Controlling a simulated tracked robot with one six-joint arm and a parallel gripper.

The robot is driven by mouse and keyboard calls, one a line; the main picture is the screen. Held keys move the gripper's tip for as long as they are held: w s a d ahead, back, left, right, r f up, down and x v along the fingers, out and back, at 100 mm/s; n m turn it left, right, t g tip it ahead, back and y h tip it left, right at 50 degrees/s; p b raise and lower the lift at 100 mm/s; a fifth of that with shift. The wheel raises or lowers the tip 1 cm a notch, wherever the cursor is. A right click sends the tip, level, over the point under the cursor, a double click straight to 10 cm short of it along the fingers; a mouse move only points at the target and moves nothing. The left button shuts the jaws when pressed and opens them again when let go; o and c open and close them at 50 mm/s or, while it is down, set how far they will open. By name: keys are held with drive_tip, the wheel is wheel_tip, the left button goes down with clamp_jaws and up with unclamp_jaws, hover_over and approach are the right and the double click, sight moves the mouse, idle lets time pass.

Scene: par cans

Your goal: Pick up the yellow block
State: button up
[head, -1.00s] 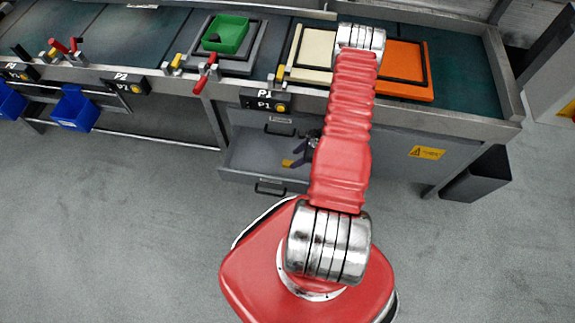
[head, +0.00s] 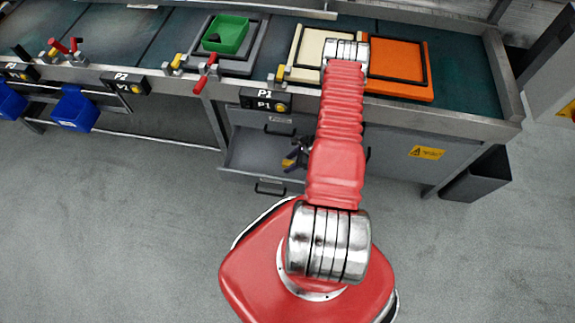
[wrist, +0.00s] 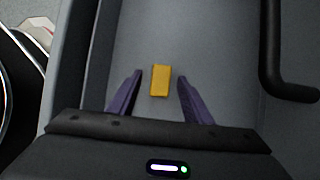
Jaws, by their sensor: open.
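The yellow block (wrist: 161,81) lies on the grey floor of the open drawer (head: 244,157). It also shows small in the head view (head: 288,162), beside my gripper (head: 298,153). In the wrist view my gripper (wrist: 160,77) is open, with one purple finger to each side of the block in the picture. There are gaps between the block and both fingers. I cannot tell how high the fingers are above the drawer floor.
The drawer wall runs along the left in the wrist view, and a black handle (wrist: 288,85) is at the right. Above the drawer is a workbench with a green bin (head: 226,35), a cream tray (head: 306,72) and an orange tray (head: 400,90).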

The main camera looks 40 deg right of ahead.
drive_tip(key=shift+c, duration=0.3)
drive_tip(key=c, duration=1.1)
